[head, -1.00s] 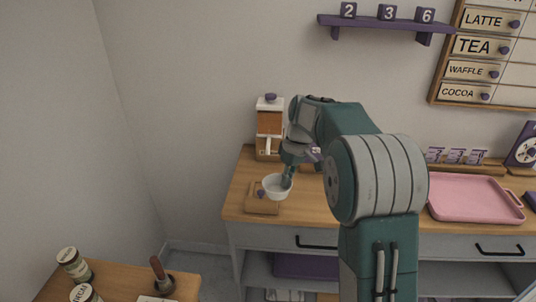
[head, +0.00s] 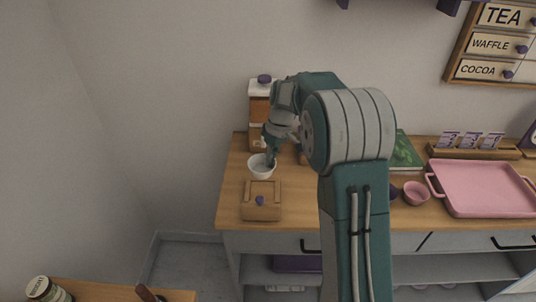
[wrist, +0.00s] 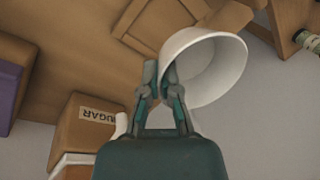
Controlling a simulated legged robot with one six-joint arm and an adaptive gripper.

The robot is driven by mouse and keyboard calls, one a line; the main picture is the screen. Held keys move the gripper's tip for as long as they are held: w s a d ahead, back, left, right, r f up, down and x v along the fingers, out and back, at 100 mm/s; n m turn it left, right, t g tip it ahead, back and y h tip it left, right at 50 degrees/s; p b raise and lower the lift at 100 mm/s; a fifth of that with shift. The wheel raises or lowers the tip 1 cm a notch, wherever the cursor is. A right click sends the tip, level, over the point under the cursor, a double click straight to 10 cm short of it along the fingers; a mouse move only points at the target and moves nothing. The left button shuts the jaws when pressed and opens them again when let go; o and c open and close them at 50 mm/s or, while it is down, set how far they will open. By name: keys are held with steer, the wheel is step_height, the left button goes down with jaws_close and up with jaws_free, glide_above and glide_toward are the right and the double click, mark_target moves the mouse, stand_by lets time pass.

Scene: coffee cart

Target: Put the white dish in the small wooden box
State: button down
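The white dish (head: 261,168) is a small round bowl. In the head view it shows just behind the small wooden box (head: 262,211), above the left part of the counter. The box has a purple knob on it; I cannot tell whether its top is open. My gripper (head: 270,158) is at the dish's right side. In the wrist view my gripper (wrist: 166,85) is shut on the rim of the dish (wrist: 218,68), which is tilted in that picture. Wooden edges (wrist: 140,24) show partly hidden behind the dish.
A sugar dispenser (head: 260,108) with a purple knob stands close behind the dish; its label shows in the wrist view (wrist: 97,114). To the right are a green book (head: 405,152), a pink bowl (head: 416,192) and a pink tray (head: 487,188). A side table (head: 110,293) is at lower left.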

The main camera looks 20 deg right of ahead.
mark_target(268, 186)
steer(key=shift+w+f, duration=0.15)
steer(key=shift+f, duration=3.5)
steer(key=shift+f, duration=0.5)
steer(key=c, duration=0.7)
jaws_free()
